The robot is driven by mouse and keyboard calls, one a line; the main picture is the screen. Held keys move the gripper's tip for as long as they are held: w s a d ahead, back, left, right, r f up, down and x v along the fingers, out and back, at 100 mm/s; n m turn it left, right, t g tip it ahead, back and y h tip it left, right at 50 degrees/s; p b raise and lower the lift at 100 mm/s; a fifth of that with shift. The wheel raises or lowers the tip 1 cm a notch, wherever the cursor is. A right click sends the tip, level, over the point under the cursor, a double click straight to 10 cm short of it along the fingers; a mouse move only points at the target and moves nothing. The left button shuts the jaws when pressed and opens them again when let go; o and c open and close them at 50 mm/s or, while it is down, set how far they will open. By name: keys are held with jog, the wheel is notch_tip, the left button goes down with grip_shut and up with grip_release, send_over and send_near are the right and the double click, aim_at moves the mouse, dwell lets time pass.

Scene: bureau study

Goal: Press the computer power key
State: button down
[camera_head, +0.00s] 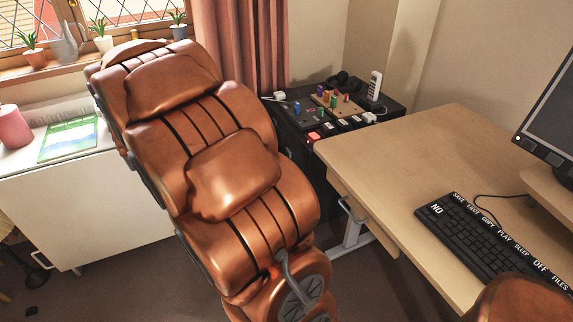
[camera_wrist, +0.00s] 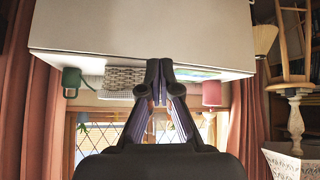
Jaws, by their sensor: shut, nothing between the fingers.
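The black computer keyboard (camera_head: 495,235) lies on the desk at the right of the head view. Large white labels along its back edge include SAVE, EJECT, COPY, PLAY, SLEEP, OFF and FILES, and NO shows at its left end. I see no key plainly marked as power. The dark monitor (camera_head: 550,125) stands behind it, cut by the right edge, with small buttons on its lower frame. My gripper (camera_wrist: 160,68) is shut and empty in the wrist view. It points toward a white cabinet (camera_wrist: 130,30), and neither keyboard nor monitor shows there.
The wooden desk (camera_head: 400,165) has bare room left of the keyboard. A black side unit (camera_head: 290,125) behind it holds a white phone (camera_head: 375,85) and small coloured items. A pink lamp or pot (camera_head: 12,128) stands on the white cabinet at left. Potted plants line the window sill.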

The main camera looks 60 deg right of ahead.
aim_at(288, 153)
jog(key=w+d+f+m+t+h+b, duration=0.1)
jog(key=w+d+f+h+b, duration=0.3)
jog(key=d, duration=0.4)
jog(key=w+d+f+m+t+h+b, duration=0.1)
jog(key=w+d+f+b, duration=0.15)
jog(key=d+f, duration=0.45)
jog(key=w+d+f+m+t+h+b, duration=0.1)
jog(key=w+d+f+h+b, duration=0.3)
jog(key=d, duration=0.6)
jog(key=s+d+f+m+g+h+b, duration=0.2)
jog(key=s+d+f+h+b, duration=0.3)
jog(key=d, duration=0.5)
jog(key=s+d+f+m+g+h+b, duration=0.3)
jog(key=s+d+f+g+h+b, duration=0.1)
jog(key=s+d+f+b, duration=0.3)
jog(key=s+d+f+g, duration=0.1)
jog(key=s+d+f, duration=0.1)
jog(key=d+f, duration=0.1)
jog(key=shift+s+d+f+h+b, duration=0.25)
jog(key=shift+d+h+b, duration=0.15)
jog(key=shift+d, duration=0.15)
jog(key=shift+d, duration=0.1)
jog(key=s+d+b, duration=0.2)
jog(key=s+d, duration=0.2)
jog(key=d, duration=0.3)
jog(key=shift+s, duration=0.4)
jog(key=shift+s+d+r, duration=0.1)
jog(key=shift+d, duration=0.05)
